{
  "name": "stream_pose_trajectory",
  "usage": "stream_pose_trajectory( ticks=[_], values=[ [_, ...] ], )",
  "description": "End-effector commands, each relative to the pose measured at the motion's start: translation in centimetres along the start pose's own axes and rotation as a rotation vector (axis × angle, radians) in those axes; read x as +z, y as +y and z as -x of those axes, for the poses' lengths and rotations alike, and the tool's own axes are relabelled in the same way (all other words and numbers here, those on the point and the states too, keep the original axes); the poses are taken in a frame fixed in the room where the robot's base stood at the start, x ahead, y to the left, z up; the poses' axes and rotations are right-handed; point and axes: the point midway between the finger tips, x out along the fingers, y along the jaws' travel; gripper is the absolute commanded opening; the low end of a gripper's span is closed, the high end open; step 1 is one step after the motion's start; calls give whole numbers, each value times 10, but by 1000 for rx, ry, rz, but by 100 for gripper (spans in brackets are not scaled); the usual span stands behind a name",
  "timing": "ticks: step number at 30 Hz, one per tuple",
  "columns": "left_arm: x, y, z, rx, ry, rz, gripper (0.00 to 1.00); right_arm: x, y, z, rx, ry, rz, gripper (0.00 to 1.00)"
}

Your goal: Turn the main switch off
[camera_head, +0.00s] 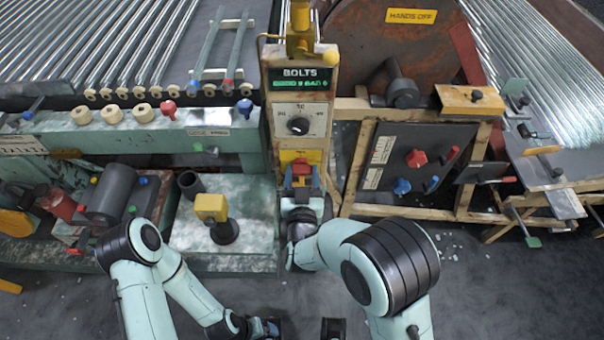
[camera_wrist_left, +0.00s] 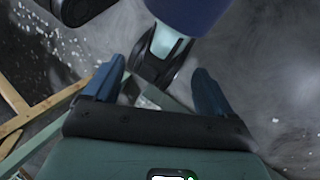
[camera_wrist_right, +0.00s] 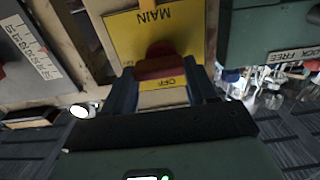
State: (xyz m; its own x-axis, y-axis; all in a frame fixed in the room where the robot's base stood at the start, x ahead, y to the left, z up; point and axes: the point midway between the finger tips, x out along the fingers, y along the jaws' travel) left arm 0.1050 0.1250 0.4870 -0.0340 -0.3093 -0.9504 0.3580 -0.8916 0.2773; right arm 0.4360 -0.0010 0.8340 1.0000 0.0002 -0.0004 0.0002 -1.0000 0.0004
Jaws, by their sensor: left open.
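The main switch is a red handle (camera_wrist_right: 156,66) on a yellow plate (camera_wrist_right: 195,30) marked MAIN and OFF, upside down in the right wrist view. In the head view the red handle (camera_head: 299,168) sits low on the wooden post, below the dial. My right gripper (camera_wrist_right: 160,88) is at the switch, one blue finger on each side of the red handle. Whether the fingers press on it cannot be told. In the head view my right gripper (camera_head: 301,183) partly hides the plate. My left gripper (camera_wrist_left: 160,72) is open and empty, low over the grey floor.
Above the switch is a white dial panel (camera_head: 300,122) under a BOLTS sign (camera_head: 300,78). A dark panel (camera_head: 415,160) with red and blue knobs stands to the right. A yellow-topped knob (camera_head: 211,208) stands on the green bench at left. Glass tubes lie behind.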

Motion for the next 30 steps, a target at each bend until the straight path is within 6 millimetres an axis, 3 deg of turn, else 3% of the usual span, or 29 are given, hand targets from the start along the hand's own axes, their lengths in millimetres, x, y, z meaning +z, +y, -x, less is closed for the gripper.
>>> stream_pose_trajectory(
  ticks=[13, 30],
  values=[
    [3, 1, 6, -2, -8, 1, 85, -2, -1, 0, 0, 1, 113, 27],
    [15, 4, 27, -9, -42, 4, 85, -3, -5, 0, 0, 2, 625, 27]
  ],
)
